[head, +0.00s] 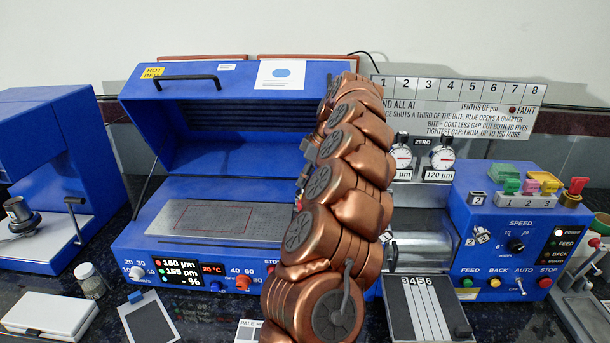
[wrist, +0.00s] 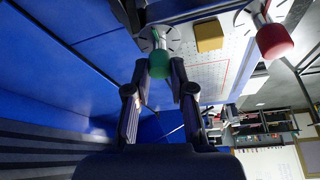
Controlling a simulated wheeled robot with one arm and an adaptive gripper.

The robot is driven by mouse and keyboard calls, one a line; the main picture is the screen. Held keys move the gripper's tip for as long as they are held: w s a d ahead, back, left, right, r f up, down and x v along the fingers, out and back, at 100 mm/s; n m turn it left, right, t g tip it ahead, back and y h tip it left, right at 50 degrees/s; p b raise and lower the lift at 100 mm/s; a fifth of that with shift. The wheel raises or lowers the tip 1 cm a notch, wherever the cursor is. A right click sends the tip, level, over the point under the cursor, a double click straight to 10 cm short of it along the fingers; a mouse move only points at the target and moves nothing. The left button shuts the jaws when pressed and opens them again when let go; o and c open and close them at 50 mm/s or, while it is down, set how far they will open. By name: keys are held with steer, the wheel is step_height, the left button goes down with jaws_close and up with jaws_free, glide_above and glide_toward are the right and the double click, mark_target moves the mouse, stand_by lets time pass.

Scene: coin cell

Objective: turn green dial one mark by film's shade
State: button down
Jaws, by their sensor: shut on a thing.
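The green dial (wrist: 160,66) shows in the wrist view as a green knob on a shaft in front of a white marked disc (wrist: 160,39). My gripper (wrist: 160,72) has its two fingers on either side of the green knob, shut on it. In the head view my arm covers the gripper and the dial. A red outline (head: 205,218) marks a grey area on the bed of the blue coater, seen also in the wrist view. A card with a dark grey patch (head: 148,318) lies at the front; I cannot tell which thing is the film.
In the wrist view a red knob (wrist: 273,40) stands to the right, with a yellow block (wrist: 208,36) between. The raised blue lid (head: 230,120) is behind the bed. A blue roller machine (head: 515,225) stands right, a blue press (head: 60,180) left.

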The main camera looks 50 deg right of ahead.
steer(key=shift+n, duration=0.4)
steer(key=c, duration=1)
jaws_free()
steer(key=shift+r, duration=0.1)
steer(key=v, duration=1.1)
steer(key=shift+w+d+r, duration=0.15)
steer(key=shift+d+r, duration=0.05)
steer(key=shift+r, duration=0.15)
steer(key=shift+a, duration=0.1)
stand_by(0.7)
